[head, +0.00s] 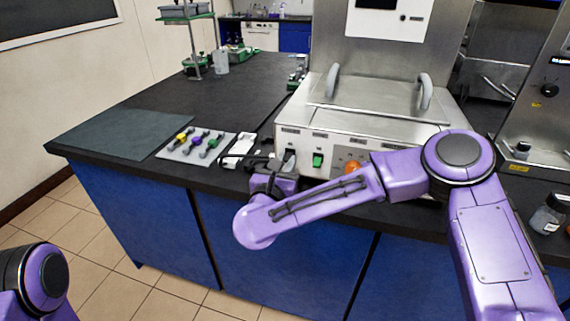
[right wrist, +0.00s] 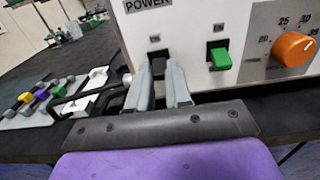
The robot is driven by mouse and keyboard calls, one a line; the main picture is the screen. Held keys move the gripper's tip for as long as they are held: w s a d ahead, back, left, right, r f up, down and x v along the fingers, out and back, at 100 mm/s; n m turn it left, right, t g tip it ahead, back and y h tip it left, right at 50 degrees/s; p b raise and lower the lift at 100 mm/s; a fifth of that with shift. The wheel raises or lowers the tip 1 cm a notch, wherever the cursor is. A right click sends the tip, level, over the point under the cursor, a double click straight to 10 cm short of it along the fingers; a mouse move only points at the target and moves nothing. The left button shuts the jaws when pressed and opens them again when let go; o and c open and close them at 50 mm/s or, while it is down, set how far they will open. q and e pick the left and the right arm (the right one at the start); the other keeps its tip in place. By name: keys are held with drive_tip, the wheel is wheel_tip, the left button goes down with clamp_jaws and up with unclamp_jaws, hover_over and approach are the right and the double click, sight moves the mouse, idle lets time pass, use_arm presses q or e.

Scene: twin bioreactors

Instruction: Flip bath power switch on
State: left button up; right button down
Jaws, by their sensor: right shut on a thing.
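The bath (head: 365,125) is a steel box with a lid and two grey handles, on the dark bench. Its pale front panel carries a black power switch (right wrist: 158,64) under the POWER label, a green switch (head: 318,160) and an orange knob (head: 353,167). In the right wrist view the green switch (right wrist: 220,58) is to the right of the gripper. My right gripper (right wrist: 163,72) is at the panel, its two grey fingers shut on the black switch, which they partly hide. Its on or off position cannot be told. My left gripper is out of view.
A white tray with coloured-knob parts (head: 196,145) and a white item with a black handle (head: 238,150) lie left of the bath. A dark mat (head: 120,135) covers the bench's left end. A small jar (head: 548,214) stands at far right.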

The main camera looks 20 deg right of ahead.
sight(289, 153)
drive_tip(key=shift+r+g+y+p, duration=0.45)
drive_tip(key=shift+g+p, duration=0.15)
drive_tip(key=shift+p, duration=0.15)
drive_tip(key=shift+r+g+y+p, duration=0.45)
drive_tip(key=shift+g+y+p, duration=0.1)
drive_tip(key=shift+g+p, duration=0.35)
drive_tip(key=shift+w+d+r+g+y+p, duration=0.15)
drive_tip(key=shift+r+g+y+p, duration=0.15)
drive_tip(key=shift+g+y+p, duration=0.35)
drive_tip(key=shift+w+d+r+g+y+p, duration=0.1)
drive_tip(key=shift+r+g+y+p, duration=0.25)
drive_tip(key=shift+g, duration=0.5)
drive_tip(key=shift+f, duration=0.1)
drive_tip(key=c, duration=1)
unclamp_jaws()
drive_tip(key=shift+c, duration=0.2)
drive_tip(key=shift+a, duration=0.1)
